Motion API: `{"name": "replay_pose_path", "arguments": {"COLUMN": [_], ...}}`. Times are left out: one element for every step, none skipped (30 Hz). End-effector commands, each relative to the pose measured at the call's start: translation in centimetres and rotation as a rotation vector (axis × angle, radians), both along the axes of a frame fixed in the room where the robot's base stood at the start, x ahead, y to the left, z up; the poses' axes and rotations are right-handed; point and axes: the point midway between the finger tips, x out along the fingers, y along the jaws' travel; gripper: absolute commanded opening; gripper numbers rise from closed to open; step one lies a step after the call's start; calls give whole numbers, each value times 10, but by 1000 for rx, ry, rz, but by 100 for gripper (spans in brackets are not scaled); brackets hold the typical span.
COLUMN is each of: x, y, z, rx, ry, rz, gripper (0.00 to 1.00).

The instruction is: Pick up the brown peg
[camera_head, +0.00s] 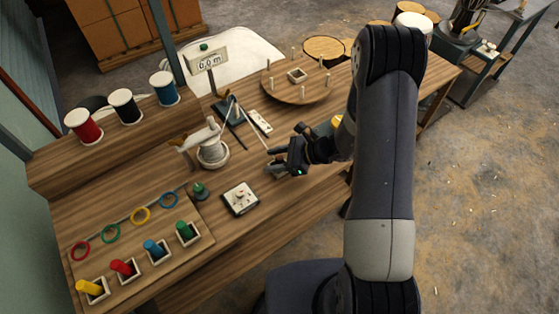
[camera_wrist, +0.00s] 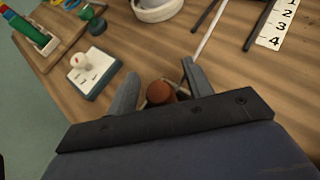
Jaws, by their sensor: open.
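The brown peg (camera_wrist: 160,92) shows in the wrist view as a round reddish-brown top just in front of my gripper's palm. My gripper (camera_wrist: 160,78) is open, with one grey finger to the left of the peg and one to the right. The peg's lower part is hidden, and I cannot tell whether either finger touches it. In the head view my gripper (camera_head: 279,168) is low over the front edge of the wooden table (camera_head: 232,248). I cannot make out the peg there.
A white plate with a knob (camera_head: 240,198) lies left of my gripper. A white coil (camera_head: 212,153), dark rods and a numbered strip (camera_head: 258,121) lie behind. A round board with upright pins (camera_head: 300,92) stands farther back. Coloured pegs in square holders (camera_head: 122,270) are front left.

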Motion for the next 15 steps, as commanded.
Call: {"name": "replay_pose_path", "arguments": {"x": [0, 1, 1, 1, 1, 1, 1, 1, 1, 1, 1, 1, 1, 1, 1], "y": [1, 2, 2, 1, 1, 1, 1, 1, 1, 1, 1, 1, 1, 1, 1], "z": [-1, -1, -1, -1, -1, -1, -1, -1, -1, -1, -1, -1, -1, -1, -1], "rx": [0, 0, 0, 0, 0, 0, 0, 0, 0, 0, 0, 0, 0, 0, 0], "ry": [0, 0, 0, 0, 0, 0, 0, 0, 0, 0, 0, 0, 0, 0, 0], "rz": [0, -1, -1, -1, -1, -1, -1, -1, -1, -1, -1, -1, -1, -1, -1], "gripper": [48, 48, 48, 48, 48, 48, 48, 46, 43, 40, 38, 34, 32, 30, 26]}}
